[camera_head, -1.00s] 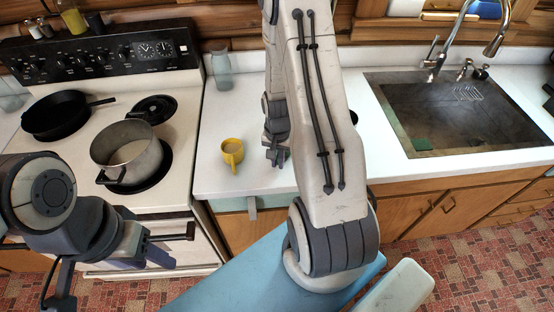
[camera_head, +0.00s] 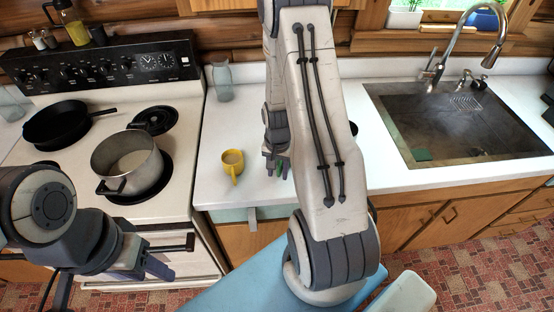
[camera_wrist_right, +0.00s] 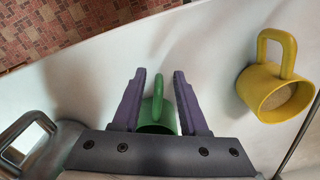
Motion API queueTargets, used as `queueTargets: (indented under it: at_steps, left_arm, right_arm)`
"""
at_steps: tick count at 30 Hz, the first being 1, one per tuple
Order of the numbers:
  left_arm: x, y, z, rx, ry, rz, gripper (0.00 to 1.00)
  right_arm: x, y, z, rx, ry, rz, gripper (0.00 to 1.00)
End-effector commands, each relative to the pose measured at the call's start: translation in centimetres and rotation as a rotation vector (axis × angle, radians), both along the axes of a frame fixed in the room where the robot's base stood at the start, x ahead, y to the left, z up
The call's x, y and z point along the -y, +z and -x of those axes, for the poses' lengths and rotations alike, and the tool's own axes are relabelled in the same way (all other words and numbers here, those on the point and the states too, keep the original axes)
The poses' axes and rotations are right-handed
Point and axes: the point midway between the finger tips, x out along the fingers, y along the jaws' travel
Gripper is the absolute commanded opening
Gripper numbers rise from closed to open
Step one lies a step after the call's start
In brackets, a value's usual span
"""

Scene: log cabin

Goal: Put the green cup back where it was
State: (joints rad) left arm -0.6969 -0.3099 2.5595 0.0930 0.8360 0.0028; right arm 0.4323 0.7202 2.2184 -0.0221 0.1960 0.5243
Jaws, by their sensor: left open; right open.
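The green cup (camera_wrist_right: 157,118) stands on the white counter, its handle toward the counter's front edge in the right wrist view. My right gripper (camera_wrist_right: 160,78) is open, with one finger on each side of the cup and its handle. I cannot tell whether the fingers touch it. In the head view my right gripper (camera_head: 275,168) is low over the counter, right of the yellow mug, and only slivers of green show between its fingers. My left gripper (camera_head: 158,265) is open and empty in front of the stove.
The yellow mug (camera_head: 232,162) stands close by; it also shows in the right wrist view (camera_wrist_right: 272,92). A grey object with a handle (camera_wrist_right: 28,140) is on the other side. A pot (camera_head: 128,160) and pan (camera_head: 62,120) sit on the stove. The sink (camera_head: 455,125) lies right.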

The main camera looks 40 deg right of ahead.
Motion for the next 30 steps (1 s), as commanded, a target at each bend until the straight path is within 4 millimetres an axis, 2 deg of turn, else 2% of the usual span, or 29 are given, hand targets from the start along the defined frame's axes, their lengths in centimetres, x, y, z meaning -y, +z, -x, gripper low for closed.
queueTargets:
  at_steps: [16,21,26,29,30]
  left_arm:
    - [0.0,-2.0,0.0,-0.001,-0.001,-0.001,0.50]
    - [0.0,-2.1,0.0,-0.001,-0.001,-0.001,0.50]
    - [0.0,-2.1,0.0,-0.001,-0.001,-0.001,0.50]
    - [0.0,-2.1,0.0,-0.001,-0.001,-0.001,0.50]
    - [0.0,-2.1,0.0,-0.001,-0.001,-0.001,0.50]
  right_arm:
    - [0.0,9.7,0.0,0.005,0.000,0.002,0.43]
    - [-0.1,11.2,0.0,0.002,0.000,0.001,0.43]
    - [-0.2,11.5,0.1,0.000,0.002,0.000,0.43]
    - [-1.5,12.0,-0.1,0.003,0.055,0.000,0.43]
    - [-2.8,12.4,-0.2,0.007,0.102,-0.001,0.43]
